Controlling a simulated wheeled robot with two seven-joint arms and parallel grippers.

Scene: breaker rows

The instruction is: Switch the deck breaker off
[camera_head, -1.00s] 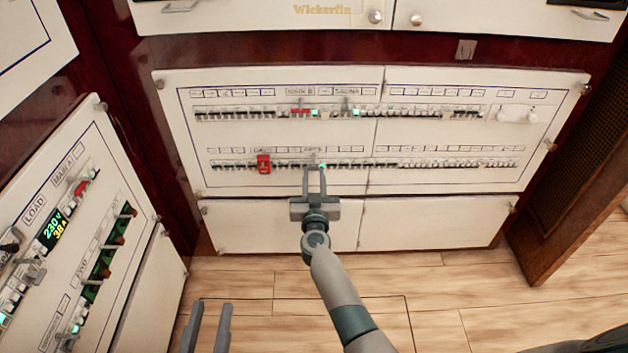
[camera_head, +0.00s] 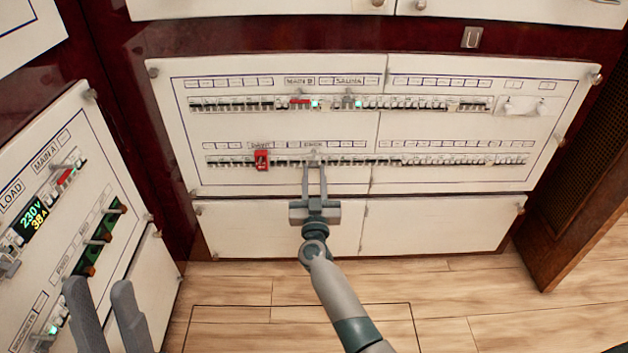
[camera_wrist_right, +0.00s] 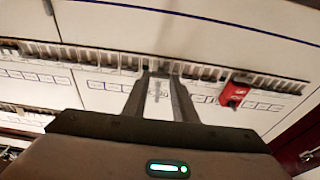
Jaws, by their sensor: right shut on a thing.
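The deck breaker (camera_head: 314,157) is in the lower row of the white wall panel, under a label that appears to read DECK. My right gripper (camera_head: 314,166) reaches up to it from below, its two fingers shut on the breaker's lever. The right wrist view shows the fingertips (camera_wrist_right: 162,73) at the breaker row from close by; the lever between them is hard to make out. No green light shows beside the fingertips in the head view. My left gripper (camera_head: 98,285) is open and empty at the lower left, in front of the side panel.
A red lockout piece (camera_head: 261,160) sits on the lower row left of my right gripper; it also shows in the wrist view (camera_wrist_right: 234,95). The upper breaker row (camera_head: 400,103) has lit green lights. A side panel (camera_head: 100,160) with a display stands left. Wooden floor is clear.

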